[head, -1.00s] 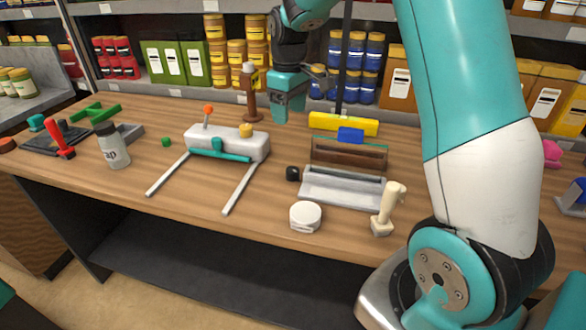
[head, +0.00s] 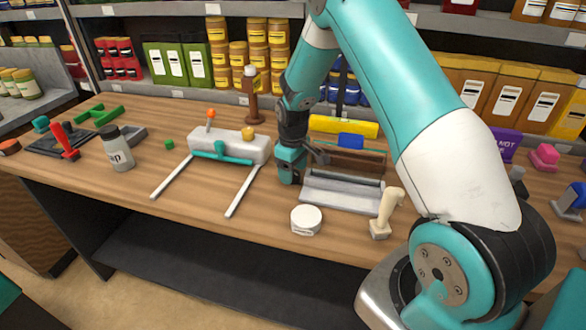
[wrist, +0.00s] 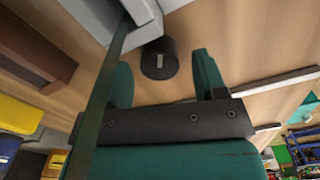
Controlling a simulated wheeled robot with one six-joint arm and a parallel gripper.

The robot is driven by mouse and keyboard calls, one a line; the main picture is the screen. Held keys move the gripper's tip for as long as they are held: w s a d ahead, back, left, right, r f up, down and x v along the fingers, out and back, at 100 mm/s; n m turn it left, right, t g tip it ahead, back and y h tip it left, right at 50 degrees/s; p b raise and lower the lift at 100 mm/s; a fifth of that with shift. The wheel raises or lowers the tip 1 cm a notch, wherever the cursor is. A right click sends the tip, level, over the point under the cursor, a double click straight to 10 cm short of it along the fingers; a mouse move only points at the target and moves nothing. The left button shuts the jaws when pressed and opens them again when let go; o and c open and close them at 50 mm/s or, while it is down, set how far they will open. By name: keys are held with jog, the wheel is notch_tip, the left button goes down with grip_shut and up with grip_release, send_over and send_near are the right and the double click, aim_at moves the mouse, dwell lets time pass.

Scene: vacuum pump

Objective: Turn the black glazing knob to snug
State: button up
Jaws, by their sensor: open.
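The black glazing knob (wrist: 158,60) shows in the wrist view as a dark round knob with a pale mark on its face, at the end of a grey body (wrist: 148,28). My gripper (wrist: 163,66) is open, with one finger on either side of the knob in that view and a visible gap on each side. Whether the fingertips reach the knob's depth is unclear. In the head view my gripper (head: 290,176) points down at the left end of the grey device (head: 340,190) and hides the knob.
A white round lid-like piece (head: 306,220) and a cream-handled tool (head: 385,213) stand in front of the device. A white device with two rails (head: 228,145) stands to the left. A yellow bar (head: 343,126) lies behind. Bare wood lies left of my gripper.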

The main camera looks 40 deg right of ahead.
jog(key=shift+f, duration=0.35)
jog(key=c, duration=0.9)
jog(key=shift+m+b, duration=0.3)
jog(key=shift+m, duration=1.2)
jog(key=o, duration=0.9)
jog(key=shift+r, duration=0.15)
notch_tip(320, 180, up, 17)
jog(key=b, duration=0.2)
jog(key=shift+r, duration=0.1)
